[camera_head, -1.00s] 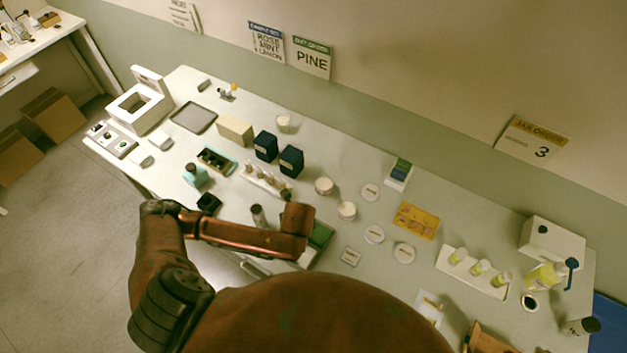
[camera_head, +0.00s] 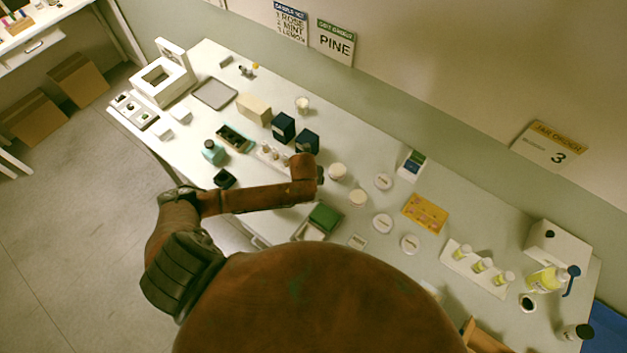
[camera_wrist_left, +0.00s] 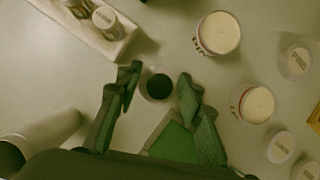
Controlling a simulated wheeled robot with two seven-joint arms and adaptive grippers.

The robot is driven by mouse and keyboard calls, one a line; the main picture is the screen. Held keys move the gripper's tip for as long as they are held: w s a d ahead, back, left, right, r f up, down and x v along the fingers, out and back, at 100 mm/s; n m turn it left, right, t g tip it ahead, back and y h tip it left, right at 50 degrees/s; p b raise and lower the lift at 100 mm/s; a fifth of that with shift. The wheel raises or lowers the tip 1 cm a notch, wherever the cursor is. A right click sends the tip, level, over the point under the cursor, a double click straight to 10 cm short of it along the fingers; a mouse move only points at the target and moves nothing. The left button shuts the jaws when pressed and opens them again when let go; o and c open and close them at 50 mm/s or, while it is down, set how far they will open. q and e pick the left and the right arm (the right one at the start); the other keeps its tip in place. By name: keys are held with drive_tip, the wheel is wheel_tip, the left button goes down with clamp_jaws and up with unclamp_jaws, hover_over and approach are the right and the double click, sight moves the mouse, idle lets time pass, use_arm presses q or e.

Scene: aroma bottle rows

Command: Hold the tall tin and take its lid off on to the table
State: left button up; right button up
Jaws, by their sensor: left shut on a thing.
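In the left wrist view, the tall tin (camera_wrist_left: 42,134) is a pale cylinder with a dark round end at the lower left, apart from my left gripper. My left gripper (camera_wrist_left: 160,74) has its two dark green fingers on either side of a small round piece, dark in the middle with a pale rim, which looks like the lid (camera_wrist_left: 158,87). It is shut on this lid; whether the lid touches the table is unclear. In the head view my left gripper (camera_head: 319,174) is mostly hidden by its wrist, and the forearm covers the tin's place. My right gripper is not in view.
A vial rack (camera_wrist_left: 78,34) lies to the left of the gripper and two candle jars (camera_wrist_left: 219,33) to its right. A green box (camera_wrist_left: 172,142) is close below the fingers. Dark blue boxes (camera_head: 283,127) stand behind. Bare table shows around the lid.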

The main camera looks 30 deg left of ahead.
use_arm(q)
drive_tip(key=shift+w+a+f, duration=0.15)
drive_tip(key=shift+w+f, duration=0.35)
drive_tip(key=shift+f, duration=0.05)
drive_tip(key=shift+w+a+f, duration=0.15)
drive_tip(key=shift+w+f, duration=0.3)
drive_tip(key=shift+f, duration=0.1)
drive_tip(key=shift+w+a+f, duration=0.1)
drive_tip(key=shift+w+f, duration=0.05)
drive_tip(key=shift+f, duration=1.6)
drive_tip(key=o, duration=1.3)
drive_tip(key=v, duration=1.2)
